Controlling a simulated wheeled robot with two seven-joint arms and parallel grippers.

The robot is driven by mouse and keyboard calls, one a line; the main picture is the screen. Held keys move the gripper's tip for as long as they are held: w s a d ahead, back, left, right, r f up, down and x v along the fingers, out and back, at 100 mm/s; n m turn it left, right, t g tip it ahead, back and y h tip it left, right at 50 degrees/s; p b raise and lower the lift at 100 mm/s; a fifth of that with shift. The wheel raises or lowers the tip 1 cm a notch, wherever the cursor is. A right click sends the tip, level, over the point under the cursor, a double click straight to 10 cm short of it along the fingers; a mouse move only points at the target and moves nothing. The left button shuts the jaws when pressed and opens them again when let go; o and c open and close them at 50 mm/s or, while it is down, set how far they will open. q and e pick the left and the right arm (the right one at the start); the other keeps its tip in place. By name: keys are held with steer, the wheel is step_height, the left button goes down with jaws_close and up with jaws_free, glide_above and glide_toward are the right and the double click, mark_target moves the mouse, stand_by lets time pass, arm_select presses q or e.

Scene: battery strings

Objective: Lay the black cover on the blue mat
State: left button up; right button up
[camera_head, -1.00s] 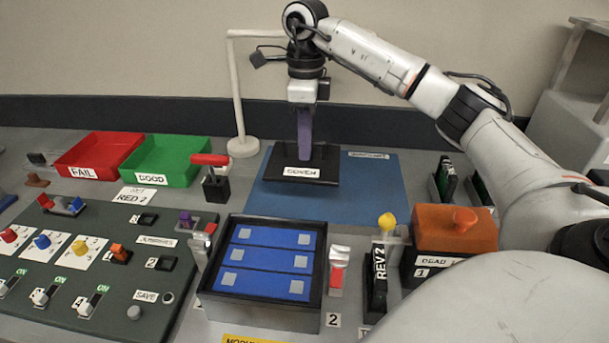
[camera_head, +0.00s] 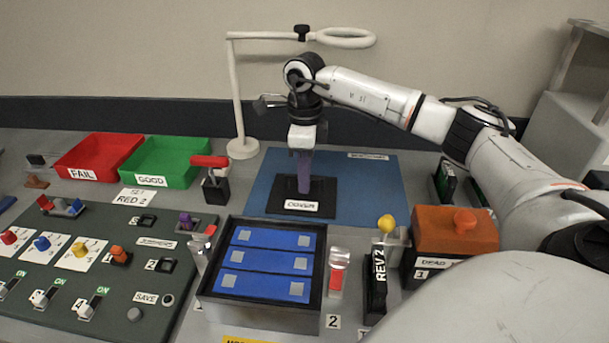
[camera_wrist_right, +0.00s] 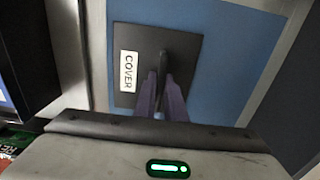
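The black cover (camera_head: 325,192), a flat square plate with a "COVER" label, lies flat at the front left part of the blue mat (camera_head: 375,190). It looks to be on the mat surface or very close to it; I cannot tell exact contact. My right gripper (camera_head: 304,185) points down over the cover with its purple fingers at the middle. In the right wrist view, the fingers (camera_wrist_right: 163,95) close around the upright handle of the cover (camera_wrist_right: 190,50), with blue mat (camera_wrist_right: 235,50) around it. My left gripper is not in view.
The module case (camera_head: 260,315) with blue cells stands in front of the mat. A green tray (camera_head: 180,170) and a red tray (camera_head: 95,155) are left. A lamp stand (camera_head: 238,100) rises behind. An orange box (camera_head: 455,235) stands right. The mat's right part is bare.

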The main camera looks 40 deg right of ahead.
steer(key=o, duration=0.4)
steer(key=shift+c, duration=0.2)
steer(key=shift+r, duration=0.15)
step_height(320, 180, up, 12)
